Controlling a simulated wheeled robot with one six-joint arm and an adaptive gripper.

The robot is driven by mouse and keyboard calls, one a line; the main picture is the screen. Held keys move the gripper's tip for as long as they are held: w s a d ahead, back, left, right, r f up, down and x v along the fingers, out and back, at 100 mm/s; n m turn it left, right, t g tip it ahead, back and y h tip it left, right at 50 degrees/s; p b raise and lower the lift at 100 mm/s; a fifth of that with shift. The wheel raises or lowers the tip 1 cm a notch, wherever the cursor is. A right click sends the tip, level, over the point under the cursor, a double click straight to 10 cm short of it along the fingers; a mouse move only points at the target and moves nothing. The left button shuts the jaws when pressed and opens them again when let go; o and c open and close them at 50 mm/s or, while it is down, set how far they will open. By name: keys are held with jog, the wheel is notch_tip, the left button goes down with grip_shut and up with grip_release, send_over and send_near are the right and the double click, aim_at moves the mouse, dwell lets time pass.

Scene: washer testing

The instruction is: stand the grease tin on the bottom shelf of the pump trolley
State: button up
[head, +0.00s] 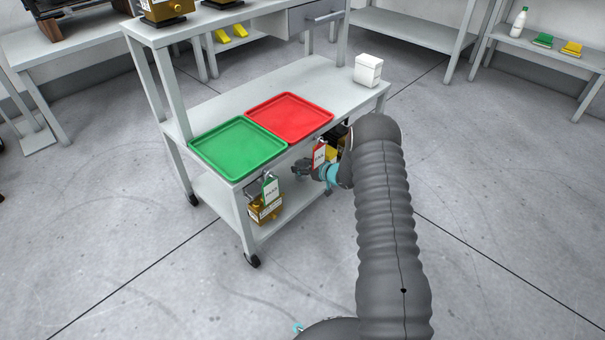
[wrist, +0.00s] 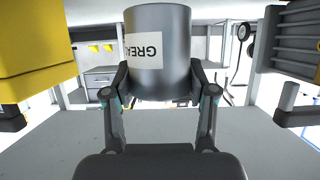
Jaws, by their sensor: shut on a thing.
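My gripper (wrist: 158,88) is shut on the grease tin (wrist: 150,45), a grey metal cylinder with a white label, in the wrist view. The fingers hold its sides, and the label's lettering shows rotated. In the head view my gripper (head: 303,168) reaches in under the top deck of the pump trolley (head: 325,78). The tin cannot be made out there. The trolley's bottom shelf (head: 218,198) shows in part at the left; the deck and my arm hide the rest. I cannot tell whether the tin touches the shelf.
In the wrist view a yellow body (wrist: 35,45) and dark ribbed body (wrist: 297,40) flank the tin. Green (head: 238,147) and red (head: 290,116) trays lie above.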

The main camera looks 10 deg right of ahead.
jog(key=shift+f, duration=1.7)
jog(key=shift+f+b, duration=0.15)
jog(key=shift+b, duration=0.25)
jog(key=o, duration=1.3)
jog(key=shift+r+p, duration=0.25)
jog(key=shift+p, duration=0.05)
jog(key=p+v, duration=0.1)
jog(key=v, duration=1.1)
jog(key=shift+f, duration=0.1)
